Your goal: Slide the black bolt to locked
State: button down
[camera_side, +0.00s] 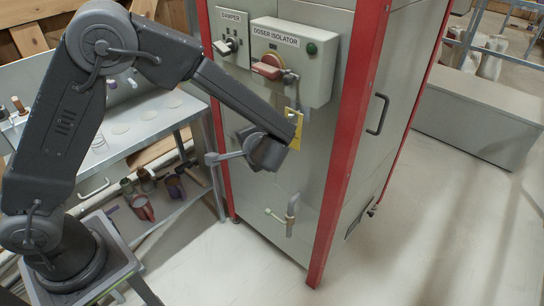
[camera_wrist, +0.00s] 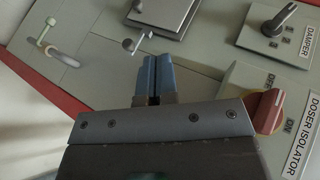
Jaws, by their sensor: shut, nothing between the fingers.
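My gripper (camera_wrist: 152,78) is shut and empty in the wrist view, its two blue fingers side by side. In the side view its fingers are not clearly visible, and the end of my arm is in front of the grey cabinet, below the doser isolator box (camera_side: 292,62). I cannot pick out a clearly black bolt. A small grey handle or latch piece (camera_wrist: 138,40) sits on the panel just beyond the fingertips, next to a raised grey plate (camera_wrist: 165,14); whether it is the bolt, I cannot tell. Whether the fingers touch the panel is unclear.
The isolator's red handle (camera_wrist: 265,112) is close to my gripper's right side in the wrist view. A yellow piece (camera_side: 294,128) is below its box. A bench (camera_side: 150,118) stands left.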

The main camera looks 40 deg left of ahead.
jog(key=w+d+f+m+t, duration=0.1)
jog(key=w+d+f+t, duration=0.2)
jog(key=f, duration=0.3)
jog(key=w+d+f+m+t, duration=0.2)
jog(key=w+d+f, duration=0.1)
jog(key=f, duration=0.2)
jog(key=shift+d+f+m+t, duration=0.3)
jog(key=shift+d+f+t, duration=0.05)
jog(key=shift+f+t, duration=0.05)
jog(key=shift+a, duration=0.1)
jog(key=s+a+x, duration=0.2)
jog(key=x, duration=1)
jog(key=shift+w+a+f, duration=0.25)
jog(key=shift+f, duration=0.1)
jog(key=shift+a, duration=2.8)
